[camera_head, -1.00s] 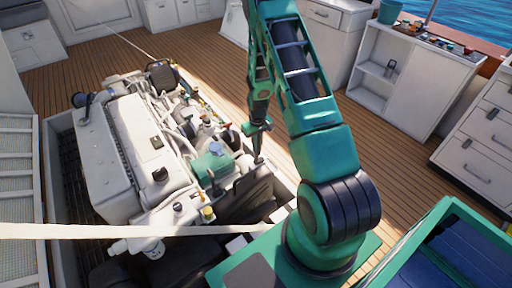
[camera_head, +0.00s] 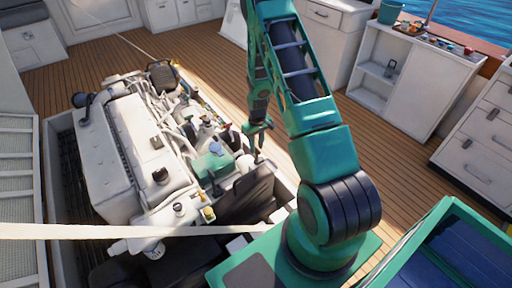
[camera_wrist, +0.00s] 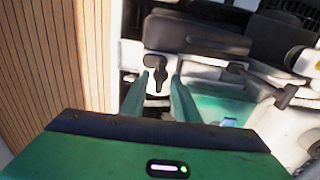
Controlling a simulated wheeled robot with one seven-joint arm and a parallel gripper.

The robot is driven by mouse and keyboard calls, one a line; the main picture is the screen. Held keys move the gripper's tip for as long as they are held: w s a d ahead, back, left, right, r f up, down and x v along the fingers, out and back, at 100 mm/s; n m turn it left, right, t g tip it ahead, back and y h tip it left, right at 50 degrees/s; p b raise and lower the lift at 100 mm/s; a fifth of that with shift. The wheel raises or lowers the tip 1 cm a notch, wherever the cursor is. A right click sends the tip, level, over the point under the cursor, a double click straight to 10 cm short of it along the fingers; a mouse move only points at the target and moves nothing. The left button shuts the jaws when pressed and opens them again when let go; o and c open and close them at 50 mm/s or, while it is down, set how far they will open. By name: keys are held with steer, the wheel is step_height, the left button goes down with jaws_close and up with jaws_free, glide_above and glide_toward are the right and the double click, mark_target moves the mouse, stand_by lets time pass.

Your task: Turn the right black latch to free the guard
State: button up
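A small black latch (camera_wrist: 155,68) stands upright on a pale mount in the wrist view. My gripper (camera_wrist: 157,84) is open, with one teal finger on each side of the latch's lower end. I cannot tell whether either finger touches it. A dark panel (camera_wrist: 195,34), probably the guard, lies just beyond the latch. In the head view my gripper (camera_head: 258,152) points down at the right edge of the engine, beside a black panel (camera_head: 248,193). The latch is too small to make out there.
The pale engine (camera_head: 120,150) fills the open hatch left of my arm. A grey lever (camera_wrist: 283,97) and a teal part (camera_wrist: 222,105) lie right of the fingers. Wooden deck (camera_wrist: 45,60) is clear on the left. A white strap (camera_head: 110,231) crosses the front.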

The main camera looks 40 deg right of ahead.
steer(key=shift+s, duration=0.1)
step_height(320, 180, up, 11)
steer(key=shift+f, duration=0.2)
stand_by(0.5)
